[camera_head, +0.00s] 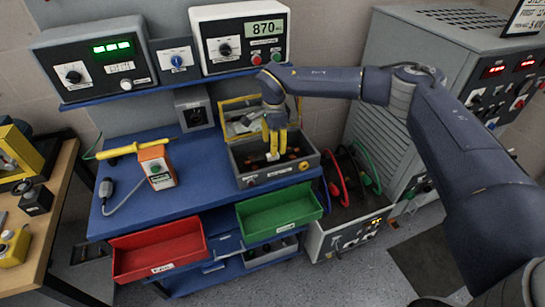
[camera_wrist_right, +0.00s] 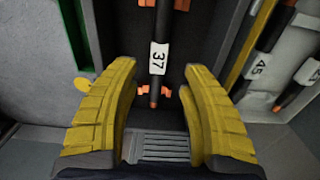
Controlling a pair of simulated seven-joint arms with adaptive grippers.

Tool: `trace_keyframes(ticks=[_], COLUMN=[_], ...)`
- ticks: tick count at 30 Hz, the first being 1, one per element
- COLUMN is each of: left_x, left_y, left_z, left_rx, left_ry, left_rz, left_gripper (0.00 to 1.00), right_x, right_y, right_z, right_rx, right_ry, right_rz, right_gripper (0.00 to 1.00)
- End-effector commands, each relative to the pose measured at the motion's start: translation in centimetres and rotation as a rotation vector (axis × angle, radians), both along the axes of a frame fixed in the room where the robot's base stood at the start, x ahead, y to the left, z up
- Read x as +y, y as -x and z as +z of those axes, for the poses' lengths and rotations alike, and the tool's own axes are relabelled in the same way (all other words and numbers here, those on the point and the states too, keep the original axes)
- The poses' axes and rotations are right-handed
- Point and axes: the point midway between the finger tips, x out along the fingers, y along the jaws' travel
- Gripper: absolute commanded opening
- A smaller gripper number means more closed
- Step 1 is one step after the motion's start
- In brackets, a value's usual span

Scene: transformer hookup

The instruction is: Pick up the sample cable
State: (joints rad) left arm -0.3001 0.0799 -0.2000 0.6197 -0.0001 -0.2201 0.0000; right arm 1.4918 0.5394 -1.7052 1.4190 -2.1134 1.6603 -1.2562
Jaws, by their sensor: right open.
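A short black cable with a white tag marked 37 (camera_wrist_right: 158,58) lies on orange holders in an open grey box (camera_head: 246,181); I take it to be the sample cable. In the head view the box stands on the blue bench, and my gripper hides much of the cable. My right gripper (camera_head: 272,152) points down into the box. In the right wrist view its yellow fingers (camera_wrist_right: 162,68) are spread, one on each side of the cable, with a gap on both sides. My left gripper is not in view.
A yellow-edged case (camera_head: 240,103) behind the box holds other tagged cables, one marked 45 (camera_wrist_right: 260,68). An orange tester (camera_head: 158,168) stands at left on the blue bench (camera_head: 205,170). Red (camera_head: 160,250) and green (camera_head: 280,213) bins sit in front. A grey cabinet (camera_head: 400,60) rises at right.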

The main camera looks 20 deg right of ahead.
Motion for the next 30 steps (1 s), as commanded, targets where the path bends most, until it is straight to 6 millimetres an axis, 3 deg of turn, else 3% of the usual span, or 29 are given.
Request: trace_keyframes(ticks=[12, 23, 30], left_x=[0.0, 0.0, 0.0], left_y=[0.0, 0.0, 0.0], left_z=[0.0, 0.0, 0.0], left_rx=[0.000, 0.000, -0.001], left_ry=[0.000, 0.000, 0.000], left_rz=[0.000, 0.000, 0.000], left_gripper=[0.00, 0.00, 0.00], right_x=[-0.2, -0.2, -0.1], right_y=[0.3, 0.3, 0.3], right_z=[-4.5, -4.9, -4.9], right_rx=[0.002, 0.001, 0.001], right_ry=[0.000, 0.000, 0.000], right_rz=[0.000, 0.000, 0.000], right_gripper=[0.45, 0.48, 0.20])
